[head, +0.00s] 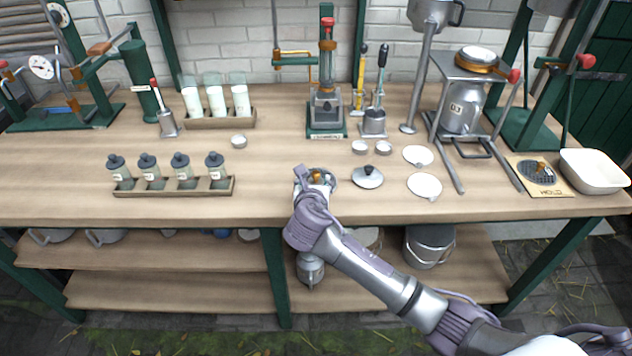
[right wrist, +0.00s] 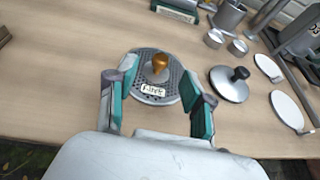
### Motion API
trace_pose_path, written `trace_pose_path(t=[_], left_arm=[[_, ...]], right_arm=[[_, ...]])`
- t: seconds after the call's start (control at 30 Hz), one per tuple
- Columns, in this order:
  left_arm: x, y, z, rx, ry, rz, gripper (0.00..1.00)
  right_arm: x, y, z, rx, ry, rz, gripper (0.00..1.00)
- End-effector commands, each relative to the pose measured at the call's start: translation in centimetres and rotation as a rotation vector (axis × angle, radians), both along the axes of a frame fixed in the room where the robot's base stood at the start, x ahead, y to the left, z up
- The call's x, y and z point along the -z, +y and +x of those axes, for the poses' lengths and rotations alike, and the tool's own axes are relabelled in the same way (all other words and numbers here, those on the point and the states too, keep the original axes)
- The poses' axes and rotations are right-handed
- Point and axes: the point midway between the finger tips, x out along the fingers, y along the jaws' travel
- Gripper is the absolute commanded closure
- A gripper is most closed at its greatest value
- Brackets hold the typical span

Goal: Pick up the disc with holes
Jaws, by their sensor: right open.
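A grey metal disc with holes (right wrist: 154,80) lies on the bench top in the right wrist view. It has an upright orange-brown knob and a small white label. My right gripper (right wrist: 158,88) is open, with one teal-padded finger at each side of the disc's near part; I cannot tell whether they touch it. In the head view my right gripper (head: 315,177) is over the bench's front part and hides most of this disc (head: 331,178). Another dark disc with holes (head: 541,172) and an orange handle lies on a board marked HOLD at the right.
A lid with a black knob (head: 368,178) lies just right of the disc. White round discs (head: 424,186) and small tins (head: 360,147) lie beyond it. A green press (head: 326,100) stands behind. A bottle rack (head: 172,187) is at the left, with clear bench between.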

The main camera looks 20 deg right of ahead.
Motion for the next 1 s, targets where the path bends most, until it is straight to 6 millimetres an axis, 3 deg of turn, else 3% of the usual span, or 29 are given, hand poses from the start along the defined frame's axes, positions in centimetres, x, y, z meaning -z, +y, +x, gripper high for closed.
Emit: trace_pose_path(t=[0.27,0.53,0.87,1.0], left_arm=[[0.2,0.1,0.0,-0.002,0.001,0.001,0.52],[0.4,0.1,-0.1,-0.002,0.002,0.001,0.52],[0.5,0.1,-0.1,-0.002,0.002,0.001,0.52],[0.5,0.1,-0.1,-0.002,0.002,0.001,0.52]], right_arm=[[1.0,-0.8,2.0,0.002,0.0,0.002,0.48],[2.6,-2.1,5.2,0.001,0.0,0.002,0.48],[2.9,-2.3,5.8,-0.001,0.0,0.003,0.48],[2.9,-2.3,5.8,-0.001,0.0,0.003,0.72]])
